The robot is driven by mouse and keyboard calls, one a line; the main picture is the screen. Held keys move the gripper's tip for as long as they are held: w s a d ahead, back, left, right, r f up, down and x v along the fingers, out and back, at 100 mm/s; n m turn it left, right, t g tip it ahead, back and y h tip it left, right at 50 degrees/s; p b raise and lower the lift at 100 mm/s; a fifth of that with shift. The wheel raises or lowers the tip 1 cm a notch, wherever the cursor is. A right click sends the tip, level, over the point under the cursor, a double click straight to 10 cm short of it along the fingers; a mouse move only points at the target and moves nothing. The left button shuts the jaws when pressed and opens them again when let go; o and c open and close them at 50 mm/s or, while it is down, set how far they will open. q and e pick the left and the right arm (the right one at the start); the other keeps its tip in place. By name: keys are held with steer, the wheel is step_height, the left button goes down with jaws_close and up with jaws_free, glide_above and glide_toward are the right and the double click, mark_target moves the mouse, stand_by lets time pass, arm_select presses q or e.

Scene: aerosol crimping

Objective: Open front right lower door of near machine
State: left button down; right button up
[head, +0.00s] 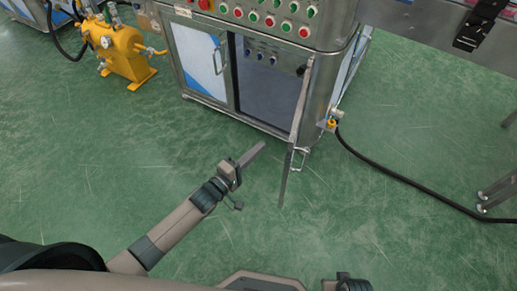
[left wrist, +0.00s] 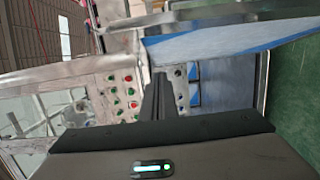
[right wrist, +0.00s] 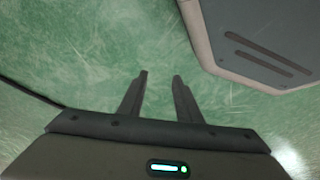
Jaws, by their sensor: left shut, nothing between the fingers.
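The near machine (head: 262,30) stands at the top of the head view. Its front right lower door (head: 297,125) is swung wide open and shows nearly edge-on, with its handle (head: 299,158) on the right side. The opening (head: 268,85) shows a dark interior with several knobs. My left gripper (head: 262,146) is shut and empty, left of the open door and apart from it, in front of the opening. In the left wrist view its closed fingers (left wrist: 160,85) point toward the machine. My right gripper (right wrist: 160,75) is open and empty above the floor.
The left lower door (head: 200,60) of the machine is shut. A yellow tank (head: 122,52) stands at the upper left. A black hose (head: 400,180) runs across the floor from the machine's right corner. Green floor (head: 110,150) in front is clear.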

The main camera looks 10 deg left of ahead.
arm_select(q)
steer(key=s+d+v, duration=0.1)
steer(key=d+v, duration=0.1)
steer(key=v, duration=0.7)
steer(key=shift+s+a, duration=0.2)
steer(key=shift+s, duration=0.1)
arm_select(e)
steer(key=shift+s+d+r, duration=0.15)
steer(key=shift+s+r, duration=0.1)
steer(key=shift+r, duration=0.1)
steer(key=shift+w, duration=0.15)
